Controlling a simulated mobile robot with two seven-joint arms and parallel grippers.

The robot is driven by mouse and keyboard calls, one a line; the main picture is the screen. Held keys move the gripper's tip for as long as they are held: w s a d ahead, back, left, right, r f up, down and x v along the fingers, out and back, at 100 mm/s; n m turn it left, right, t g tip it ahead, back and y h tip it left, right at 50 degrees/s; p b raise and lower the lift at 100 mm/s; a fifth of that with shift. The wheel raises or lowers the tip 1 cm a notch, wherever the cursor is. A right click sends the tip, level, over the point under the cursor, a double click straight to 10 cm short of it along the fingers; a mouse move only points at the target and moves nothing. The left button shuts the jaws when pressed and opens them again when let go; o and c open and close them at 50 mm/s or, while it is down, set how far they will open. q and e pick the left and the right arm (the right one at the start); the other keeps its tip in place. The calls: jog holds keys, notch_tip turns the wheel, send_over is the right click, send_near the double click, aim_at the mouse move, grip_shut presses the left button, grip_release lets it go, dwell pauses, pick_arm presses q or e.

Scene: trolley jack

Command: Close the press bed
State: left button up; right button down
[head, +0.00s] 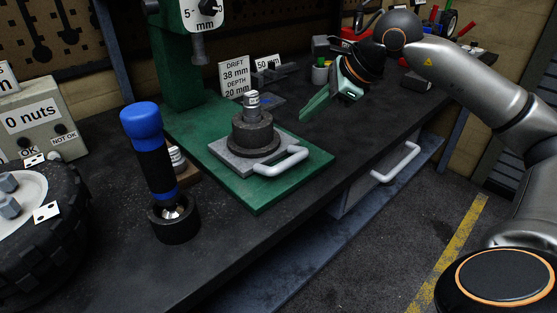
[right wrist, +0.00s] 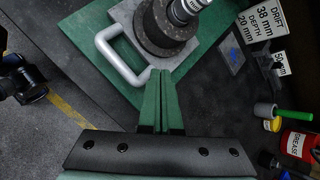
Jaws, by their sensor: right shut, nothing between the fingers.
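The press bed (head: 230,157) is a grey plate with a pale handle (head: 281,163) on its front right side. It lies on the green press base (head: 259,193), under the green press column and partly forward of the ram (head: 199,49). A dark round block (head: 253,134) with a metal cylinder (head: 251,101) on top stands on the bed. My right gripper (head: 302,116) is shut and empty, right of the bed. In the right wrist view its fingertips (right wrist: 162,72) appear close to one end of the handle (right wrist: 121,60); I cannot tell whether they touch. My left gripper is not in view.
A blue and black tool (head: 152,150) stands in a dark cup (head: 174,225) left of the press. A tyre (head: 65,215) is at the far left. Signs (head: 234,77) stand behind the bed. A drawer handle (head: 396,162) sticks out below the bench front.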

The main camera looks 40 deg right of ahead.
aim_at(267, 149)
jog(key=a+f+m, duration=0.1)
jog(key=m, duration=0.1)
jog(key=w+a+f+m, duration=0.1)
jog(key=f+m, duration=0.1)
jog(key=m, duration=0.1)
jog(key=a+f+m+t, duration=0.1)
jog(key=m, duration=0.1)
jog(key=shift+w+a+f+m, duration=0.25)
jog(key=shift+a+f+m, duration=0.05)
jog(key=shift+a, duration=0.05)
jog(key=shift+p+x, duration=0.45)
jog(key=shift+x, duration=0.7)
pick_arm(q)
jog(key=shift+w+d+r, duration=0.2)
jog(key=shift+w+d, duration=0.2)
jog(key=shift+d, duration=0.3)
pick_arm(e)
jog(key=shift+x, duration=1.1)
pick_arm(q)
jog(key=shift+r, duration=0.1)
